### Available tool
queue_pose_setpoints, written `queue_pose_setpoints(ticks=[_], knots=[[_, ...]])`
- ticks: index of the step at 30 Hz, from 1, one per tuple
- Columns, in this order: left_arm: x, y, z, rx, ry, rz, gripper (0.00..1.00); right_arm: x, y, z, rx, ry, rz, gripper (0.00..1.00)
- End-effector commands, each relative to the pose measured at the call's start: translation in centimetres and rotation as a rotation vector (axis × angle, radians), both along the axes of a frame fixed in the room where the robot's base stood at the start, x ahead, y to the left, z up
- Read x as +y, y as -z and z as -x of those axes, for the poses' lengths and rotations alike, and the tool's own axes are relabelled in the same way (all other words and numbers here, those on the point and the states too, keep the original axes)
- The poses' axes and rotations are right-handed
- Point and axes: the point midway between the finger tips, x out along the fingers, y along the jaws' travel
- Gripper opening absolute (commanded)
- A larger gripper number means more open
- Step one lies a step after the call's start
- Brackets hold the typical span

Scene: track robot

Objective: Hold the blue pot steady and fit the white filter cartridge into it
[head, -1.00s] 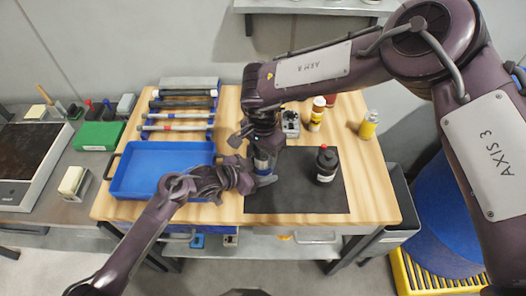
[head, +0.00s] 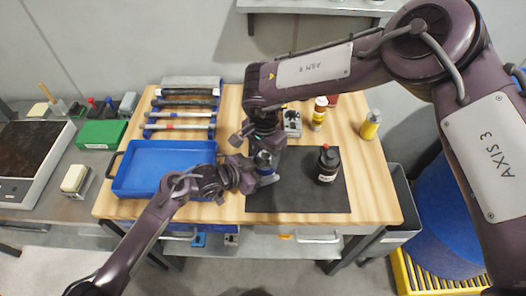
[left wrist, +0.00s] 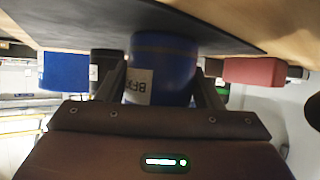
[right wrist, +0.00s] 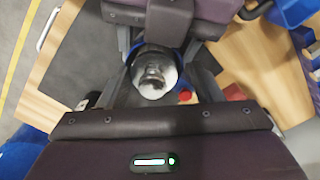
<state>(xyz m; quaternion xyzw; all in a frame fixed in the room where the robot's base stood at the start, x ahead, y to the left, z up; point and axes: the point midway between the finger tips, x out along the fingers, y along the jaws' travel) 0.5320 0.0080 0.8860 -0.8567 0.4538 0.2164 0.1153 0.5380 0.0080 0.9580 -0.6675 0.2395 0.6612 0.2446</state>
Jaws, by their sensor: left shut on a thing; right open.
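The blue pot (head: 266,171) stands at the left edge of the dark mat. My left gripper (head: 256,174) is shut on it from the left side. In the left wrist view the pot (left wrist: 172,60) fills the space between the fingers and shows a white label. The white filter cartridge (right wrist: 153,72) shows from above in the right wrist view, with a blue rim around part of it; it appears seated in the pot, but how deep I cannot tell. My right gripper (head: 264,147) is open, pointing down above the pot, its fingers on either side of the cartridge top.
A dark bottle (head: 328,164) stands on the mat (head: 300,198) right of the pot. A blue tray (head: 165,151) lies to the left. Yellow-labelled bottles (head: 370,125) and a grey device (head: 292,122) stand behind. The mat's front right is clear.

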Motion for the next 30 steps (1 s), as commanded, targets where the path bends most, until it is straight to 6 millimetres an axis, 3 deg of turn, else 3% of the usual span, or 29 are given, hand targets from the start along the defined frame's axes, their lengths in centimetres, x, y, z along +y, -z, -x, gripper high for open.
queue_pose_setpoints(ticks=[1, 5, 18, 24, 30], knots=[[0.2, 0.2, -0.1, 0.003, -0.005, 0.001, 0.33, -0.6, 0.6, 0.7, 0.019, 0.002, 0.016, 0.67], [0.2, 0.2, -0.1, 0.004, -0.006, -0.001, 0.33, -0.6, -1.2, 0.5, 0.016, 0.002, 0.014, 0.67], [0.2, 0.2, 0.0, 0.003, -0.004, -0.003, 0.32, -0.2, -10.7, 0.3, 0.008, 0.001, 0.006, 0.67], [0.2, 0.2, 0.0, 0.003, -0.004, -0.003, 0.32, -0.2, -12.5, 0.4, 0.01, 0.001, 0.006, 0.67], [0.1, 0.2, 0.0, 0.003, -0.004, -0.003, 0.32, -0.2, -12.8, 0.4, 0.009, 0.0, 0.005, 0.67]])
